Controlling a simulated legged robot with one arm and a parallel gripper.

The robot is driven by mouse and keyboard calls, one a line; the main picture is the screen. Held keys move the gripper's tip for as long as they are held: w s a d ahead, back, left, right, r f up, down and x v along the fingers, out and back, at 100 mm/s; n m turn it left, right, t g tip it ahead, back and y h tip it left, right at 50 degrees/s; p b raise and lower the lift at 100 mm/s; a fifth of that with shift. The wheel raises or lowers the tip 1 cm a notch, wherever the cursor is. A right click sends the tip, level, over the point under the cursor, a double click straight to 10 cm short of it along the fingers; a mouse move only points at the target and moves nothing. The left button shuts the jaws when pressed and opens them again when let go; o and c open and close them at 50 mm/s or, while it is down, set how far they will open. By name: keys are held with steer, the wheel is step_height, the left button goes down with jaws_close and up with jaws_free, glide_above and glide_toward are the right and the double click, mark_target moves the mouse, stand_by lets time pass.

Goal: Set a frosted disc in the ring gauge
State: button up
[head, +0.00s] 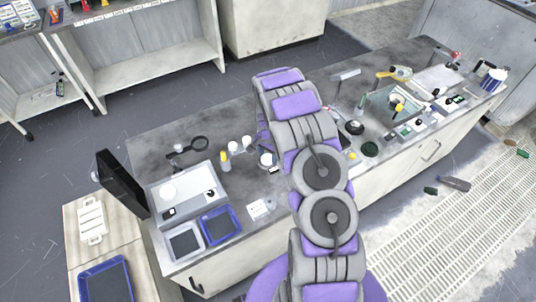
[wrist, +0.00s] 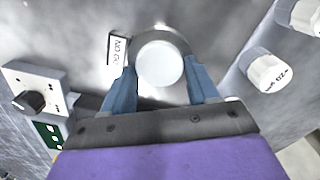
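In the wrist view, a round white frosted disc (wrist: 160,66) lies between the two blue-grey fingertips of my gripper (wrist: 161,72), and its edges meet both tips. My gripper looks shut on it. A grey metal ring (wrist: 157,35), apparently the ring gauge, shows as a band behind the disc's upper edge. The disc overlaps most of the ring, so its height above it or seating in it is unclear. A small plate marked "NO GO" (wrist: 117,49) is just left of the ring.
In the wrist view, a white box with a black knob (wrist: 28,101) is at left and white labelled cylinders (wrist: 267,70) are at right. The far-left bench corner looks clear.

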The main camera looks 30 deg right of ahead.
steer(key=o, duration=0.5)
steer(key=shift+c, duration=0.2)
steer(key=shift+r, duration=0.1)
step_height(320, 180, up, 17)
steer(key=p, duration=0.3)
steer(key=shift+d, duration=0.1)
stand_by(0.4)
